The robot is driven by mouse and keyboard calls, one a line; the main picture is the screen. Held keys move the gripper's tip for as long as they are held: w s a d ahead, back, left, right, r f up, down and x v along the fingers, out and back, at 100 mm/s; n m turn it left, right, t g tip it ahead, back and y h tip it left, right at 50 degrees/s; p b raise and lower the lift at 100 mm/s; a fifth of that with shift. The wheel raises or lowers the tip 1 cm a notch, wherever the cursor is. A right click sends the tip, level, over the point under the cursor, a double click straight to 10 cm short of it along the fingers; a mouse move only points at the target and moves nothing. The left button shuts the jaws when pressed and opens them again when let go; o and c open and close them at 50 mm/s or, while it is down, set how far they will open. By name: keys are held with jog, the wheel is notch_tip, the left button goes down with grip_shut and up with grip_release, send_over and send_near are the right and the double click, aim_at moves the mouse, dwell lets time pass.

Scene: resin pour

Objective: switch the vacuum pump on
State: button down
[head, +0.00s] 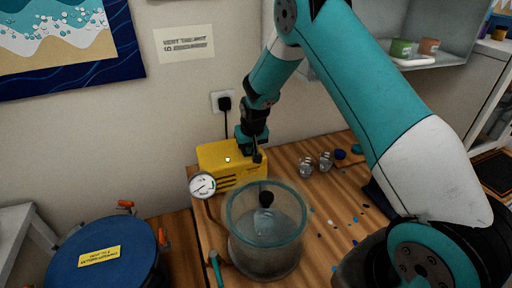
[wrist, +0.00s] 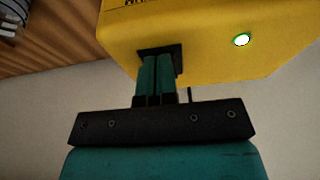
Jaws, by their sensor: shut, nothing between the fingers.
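The vacuum pump (head: 217,155) is a yellow box on the wooden bench, close to the wall. It also fills the upper part of the wrist view (wrist: 215,60). A round lamp (wrist: 241,40) on its face glows green-white, and it shows as a small bright spot in the head view (head: 227,159). My gripper (head: 257,156) points down at the pump's right end. In the wrist view my gripper (wrist: 160,62) has its fingers together and empty, with the tips at a dark switch plate (wrist: 144,52) on the pump. The fingers hide most of the plate, so the switch position is unseen.
A clear vacuum chamber (head: 240,235) with a dark-topped item inside stands in front of the pump. A dial gauge (head: 202,185) sits left of it. A blue-lidded pot (head: 75,240) is at lower left. Small jars (head: 306,167) and scattered chips lie to the right.

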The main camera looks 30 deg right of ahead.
jog(key=shift+a, duration=0.2)
jog(key=shift+d+r+p, duration=0.1)
jog(key=shift+r+p, duration=0.35)
jog(key=shift+r, duration=0.4)
jog(key=shift+r, duration=0.15)
jog(key=p+v, duration=0.1)
jog(key=v, duration=0.1)
jog(key=p+v, duration=0.1)
jog(key=v, duration=0.1)
jog(key=shift+w+r+p, duration=0.15)
jog(key=shift+w+p, duration=0.2)
jog(key=shift+w, duration=0.05)
jog(key=s+b+v, duration=0.2)
jog(key=b+v, duration=0.2)
jog(key=v, duration=0.5)
